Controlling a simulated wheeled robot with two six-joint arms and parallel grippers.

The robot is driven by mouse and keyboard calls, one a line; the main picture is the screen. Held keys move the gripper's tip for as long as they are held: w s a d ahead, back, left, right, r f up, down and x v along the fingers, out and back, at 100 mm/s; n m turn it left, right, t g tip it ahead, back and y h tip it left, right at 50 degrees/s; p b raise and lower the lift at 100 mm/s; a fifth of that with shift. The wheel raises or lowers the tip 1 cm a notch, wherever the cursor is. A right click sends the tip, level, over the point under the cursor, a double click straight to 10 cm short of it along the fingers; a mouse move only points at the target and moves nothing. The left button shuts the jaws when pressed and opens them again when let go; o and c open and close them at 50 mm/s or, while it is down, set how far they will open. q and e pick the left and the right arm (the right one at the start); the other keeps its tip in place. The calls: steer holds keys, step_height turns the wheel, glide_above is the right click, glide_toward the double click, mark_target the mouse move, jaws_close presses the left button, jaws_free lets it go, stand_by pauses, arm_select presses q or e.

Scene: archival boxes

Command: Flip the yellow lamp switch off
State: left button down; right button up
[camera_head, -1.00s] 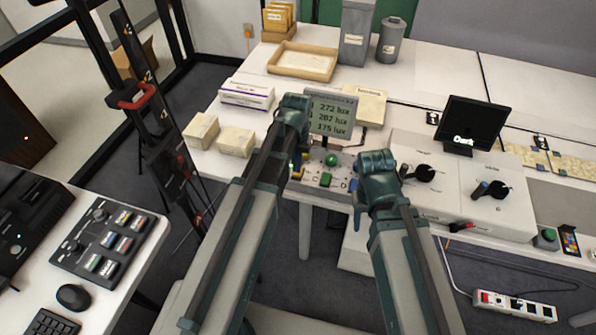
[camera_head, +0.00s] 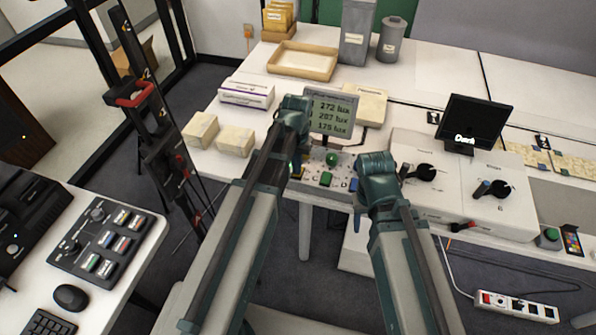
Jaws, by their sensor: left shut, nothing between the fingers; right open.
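A switch panel (camera_head: 314,168) sits at the table's front edge below a lux display (camera_head: 333,111). A small yellow switch (camera_head: 297,175) is at its left, mostly covered by my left gripper (camera_head: 297,162). A green switch (camera_head: 326,179) and a blue switch (camera_head: 354,185) stand to its right. My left gripper is shut and empty, pointing down right at the yellow switch. Contact and the switch's position cannot be made out. My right gripper (camera_head: 358,200) is open, right of the panel by the table edge, largely hidden by its own wrist.
A green button (camera_head: 332,159) is on the panel. A control box with black knobs (camera_head: 423,173) stands right of it. Small boxes (camera_head: 235,141) lie to the left. A dark screen (camera_head: 473,123) stands at right. A tripod-like stand (camera_head: 160,130) rises left of my arms.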

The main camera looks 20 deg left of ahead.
arm_select(q)
steer(key=shift+f+b, duration=0.3)
steer(key=shift+f, duration=0.05)
step_height(320, 180, up, 7)
steer(key=p, duration=0.7)
stand_by(0.4)
steer(key=shift+s+d, duration=0.1)
steer(key=s+d+m+y, duration=0.1)
steer(key=s+d+m, duration=0.2)
steer(key=s+d, duration=0.7)
steer(key=s, duration=0.4)
steer(key=shift+d, duration=0.15)
